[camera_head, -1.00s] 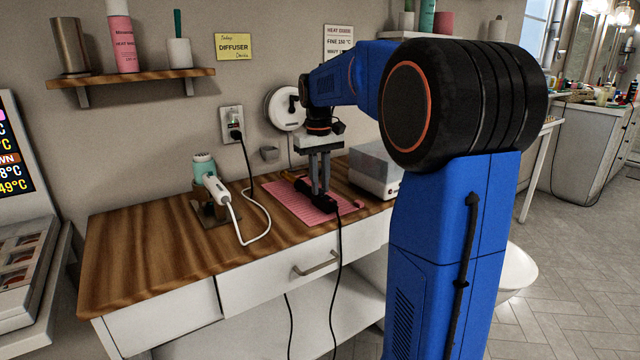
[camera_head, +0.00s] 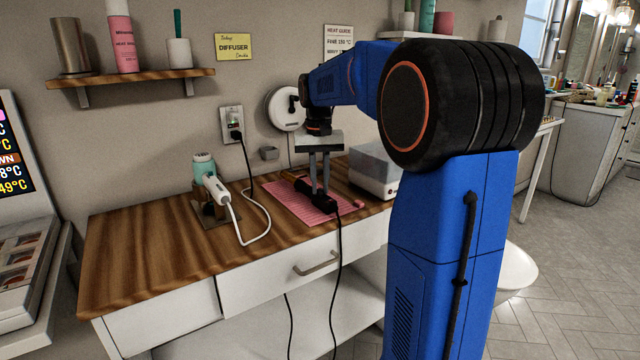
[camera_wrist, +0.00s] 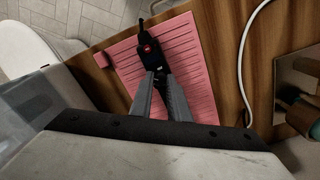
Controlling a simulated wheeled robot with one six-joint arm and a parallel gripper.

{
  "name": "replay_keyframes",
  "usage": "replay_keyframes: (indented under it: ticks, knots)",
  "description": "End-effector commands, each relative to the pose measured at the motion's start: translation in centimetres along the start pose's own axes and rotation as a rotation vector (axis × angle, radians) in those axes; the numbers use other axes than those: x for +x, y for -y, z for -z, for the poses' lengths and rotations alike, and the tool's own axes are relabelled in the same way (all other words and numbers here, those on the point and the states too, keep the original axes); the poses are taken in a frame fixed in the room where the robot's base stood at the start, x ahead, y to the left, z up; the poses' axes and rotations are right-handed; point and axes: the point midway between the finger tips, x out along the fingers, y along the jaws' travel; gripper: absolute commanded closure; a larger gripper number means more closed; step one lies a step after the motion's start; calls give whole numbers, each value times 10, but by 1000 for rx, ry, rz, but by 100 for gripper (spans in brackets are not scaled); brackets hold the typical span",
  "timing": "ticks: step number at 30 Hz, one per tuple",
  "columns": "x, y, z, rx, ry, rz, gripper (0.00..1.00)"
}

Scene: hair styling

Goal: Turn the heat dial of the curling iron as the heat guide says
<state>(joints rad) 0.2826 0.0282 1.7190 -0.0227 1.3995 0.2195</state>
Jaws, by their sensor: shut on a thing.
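The curling iron (camera_head: 325,204) lies on a pink ribbed mat (camera_head: 283,203) on the wooden counter, its black handle toward the front edge and its cord hanging over it.
A white hair dryer (camera_head: 217,188) stands in a holder left of the mat, its white cord looping on the counter. A grey-white box (camera_head: 374,172) stands right of the mat. A small pink block (camera_head: 359,204) lies at the mat's right edge. The counter's left side is clear.

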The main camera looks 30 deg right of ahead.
Motion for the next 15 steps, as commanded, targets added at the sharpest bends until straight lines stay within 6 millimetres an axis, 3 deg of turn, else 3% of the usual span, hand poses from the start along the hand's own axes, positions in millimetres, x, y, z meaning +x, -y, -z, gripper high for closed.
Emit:
replay_keyframes:
  ticks: [5,6,8,9,15]
  knots:
    - [0,0,0,-1,0,0,100]
    - [0,0,0,-1,0,0,82]
    - [0,0,0,-1,0,0,68]
    - [0,0,0,-1,0,0,65]
    - [0,0,0,-1,0,0,65]
